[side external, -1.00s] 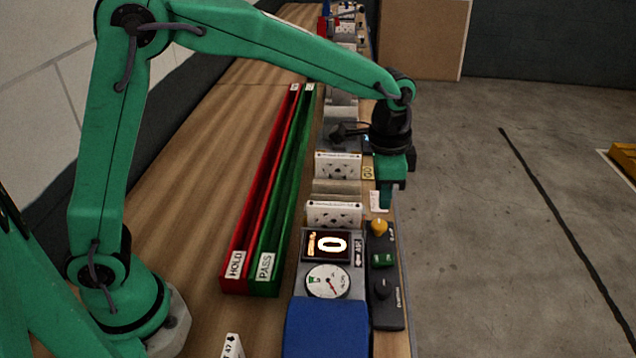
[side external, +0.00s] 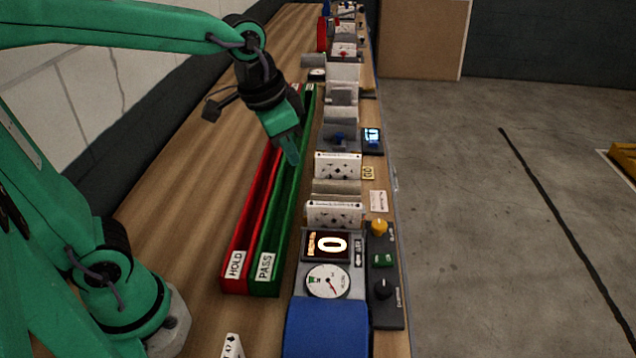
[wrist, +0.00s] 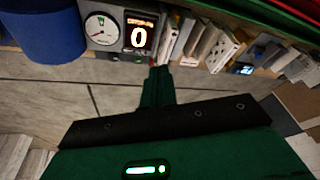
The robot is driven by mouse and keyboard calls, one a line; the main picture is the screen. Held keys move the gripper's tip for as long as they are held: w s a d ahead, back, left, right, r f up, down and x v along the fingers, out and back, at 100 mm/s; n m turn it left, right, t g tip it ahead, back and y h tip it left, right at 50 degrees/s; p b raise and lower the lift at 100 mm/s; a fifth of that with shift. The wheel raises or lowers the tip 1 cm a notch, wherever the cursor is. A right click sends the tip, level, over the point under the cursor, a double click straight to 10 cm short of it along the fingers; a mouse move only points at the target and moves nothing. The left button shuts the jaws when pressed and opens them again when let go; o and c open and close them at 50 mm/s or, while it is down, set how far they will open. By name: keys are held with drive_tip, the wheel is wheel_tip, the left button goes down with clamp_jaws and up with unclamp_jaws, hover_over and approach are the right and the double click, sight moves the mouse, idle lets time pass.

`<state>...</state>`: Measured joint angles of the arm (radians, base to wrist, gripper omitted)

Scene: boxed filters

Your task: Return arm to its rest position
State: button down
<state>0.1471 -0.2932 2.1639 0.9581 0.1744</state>
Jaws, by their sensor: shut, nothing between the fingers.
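My gripper (side external: 292,158) is shut and empty. In the side external view it hangs tilted above the long green PASS tray (side external: 268,248), beside the red HOLD tray (side external: 238,247). Its closed fingers also show in the wrist view (wrist: 160,72), pointing toward the row of devices. I cannot tell its exact height above the trays. My arm is bent back over the wooden bench, and its upper part is cut off at the left edge of the side external view.
A row of white boxed filters (side external: 338,166) stands right of the trays. Nearer are a display reading 0 (side external: 327,245), a dial gauge (side external: 327,281), a blue block (side external: 326,330) and a control panel with a yellow knob (side external: 379,227). The bench (side external: 180,205) left of the trays is clear.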

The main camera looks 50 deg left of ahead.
drive_tip(key=s+a+f+n+t, duration=0.1)
drive_tip(key=s+a+n+t, duration=0.1)
drive_tip(key=s, duration=0.7)
drive_tip(key=a+n, duration=0.1)
drive_tip(key=a, duration=0.1)
drive_tip(key=shift+s+a+n+y, duration=0.3)
drive_tip(key=shift+s+a, duration=0.05)
drive_tip(key=shift+a, duration=0.05)
